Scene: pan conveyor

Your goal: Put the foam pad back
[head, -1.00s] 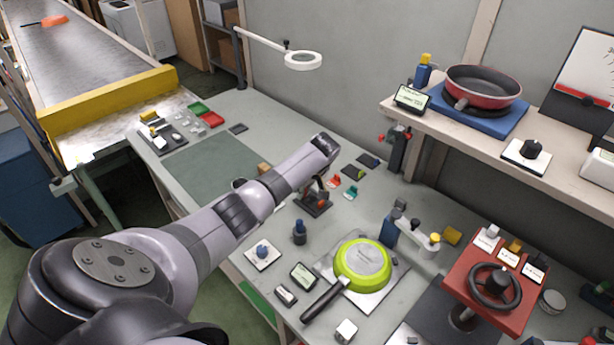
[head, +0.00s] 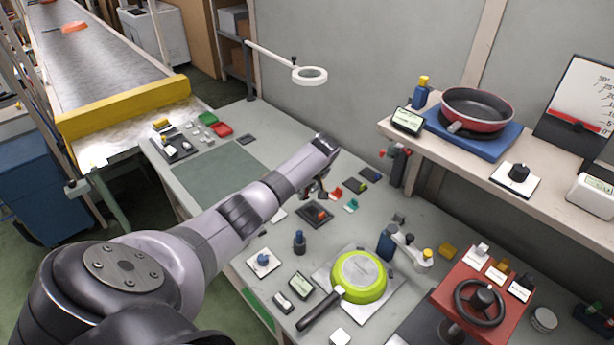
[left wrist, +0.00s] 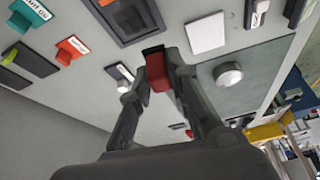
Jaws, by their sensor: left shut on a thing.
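My left gripper (left wrist: 158,85) is shut on a small red block (left wrist: 158,78) with a dark end face, seen in the left wrist view. I cannot tell whether this block is the foam pad. In the head view the left gripper (head: 320,190) is small and partly hidden behind my left wrist, above the bench just behind a dark tray (head: 305,209). The tray holds a small red piece (head: 321,215). The tray also shows at the top of the left wrist view (left wrist: 142,32), apart from the held block. My right gripper is out of sight.
An orange labelled block (head: 336,192) and a teal one (head: 351,206) lie right of the gripper. A red wheel stand (head: 450,292) is at right.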

